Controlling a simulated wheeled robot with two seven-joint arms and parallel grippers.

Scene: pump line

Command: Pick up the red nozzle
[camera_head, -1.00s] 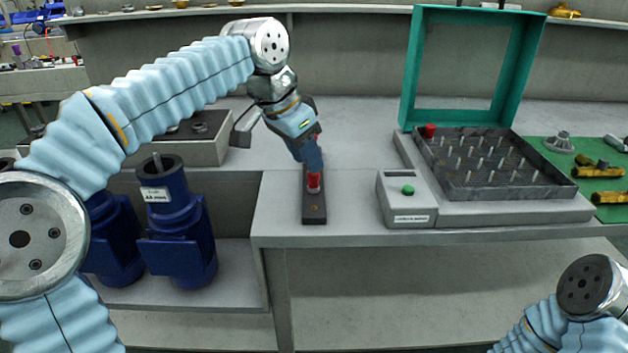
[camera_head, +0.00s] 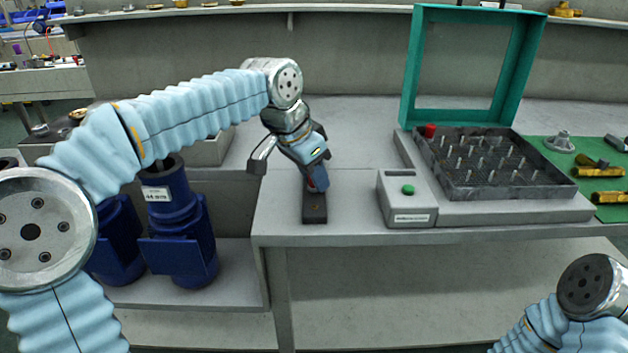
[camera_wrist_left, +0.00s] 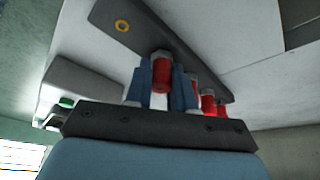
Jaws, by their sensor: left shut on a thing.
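My left gripper (camera_head: 316,184) is at the dark holder strip (camera_head: 314,208) on the bench's left part. In the left wrist view, its two blue fingers (camera_wrist_left: 162,88) are shut on a red nozzle (camera_wrist_left: 162,72), one finger on each side. The nozzle's top is close to the dark strip (camera_wrist_left: 190,62); I cannot tell whether it still touches it. In the head view the gripper hides most of the red. More red parts (camera_wrist_left: 208,103) show along the strip behind the right finger. My right gripper is out of view.
A grey box with a green button (camera_head: 408,190) stands right of the strip. Beyond it is a dark pin tray (camera_head: 470,190) with an upright green frame (camera_head: 408,70). Blue pumps (camera_head: 180,225) stand at lower left. Brass parts (camera_head: 608,198) lie on a green mat at right.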

